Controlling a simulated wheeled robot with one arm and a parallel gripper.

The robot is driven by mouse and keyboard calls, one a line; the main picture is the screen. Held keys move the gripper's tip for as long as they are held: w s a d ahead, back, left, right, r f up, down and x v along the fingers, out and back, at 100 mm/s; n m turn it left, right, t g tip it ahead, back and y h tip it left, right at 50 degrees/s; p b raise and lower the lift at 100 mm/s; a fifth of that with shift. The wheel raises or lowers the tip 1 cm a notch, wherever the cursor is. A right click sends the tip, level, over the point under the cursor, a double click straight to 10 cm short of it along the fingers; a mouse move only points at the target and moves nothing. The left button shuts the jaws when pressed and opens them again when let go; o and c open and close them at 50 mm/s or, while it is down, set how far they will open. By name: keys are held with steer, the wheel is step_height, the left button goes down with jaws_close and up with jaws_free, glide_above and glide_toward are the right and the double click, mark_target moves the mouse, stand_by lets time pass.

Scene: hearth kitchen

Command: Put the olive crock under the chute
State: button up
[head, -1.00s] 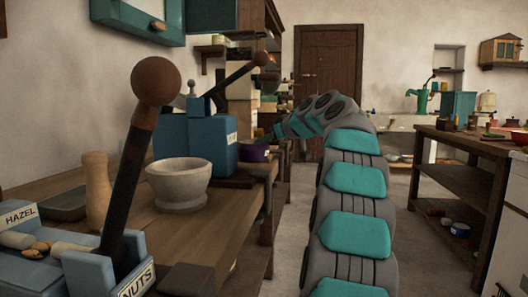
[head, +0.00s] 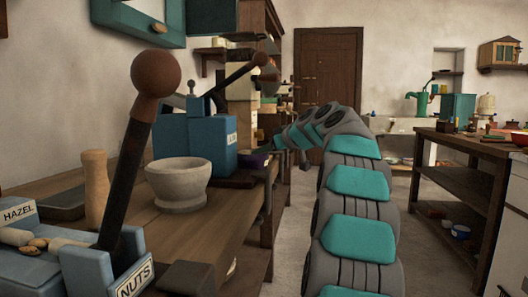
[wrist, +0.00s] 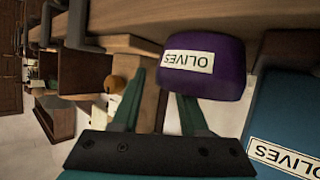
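The olive crock is a small purple pot with a white OLIVES label. It is upside down in the turned wrist view (wrist: 222,82), by the counter edge.
A stone mortar (head: 178,184), a wooden pestle (head: 94,185) and the nut dispenser (head: 75,268) with a round-knobbed lever stand on the left counter. A shelved table (head: 455,150) stands at right. Floor between is clear.

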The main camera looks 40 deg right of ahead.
steer(key=shift+r, duration=0.25)
steer(key=v, duration=1.2)
steer(key=shift+p, duration=0.3)
steer(key=shift+s+f, duration=0.1)
steer(key=shift+s, duration=0.05)
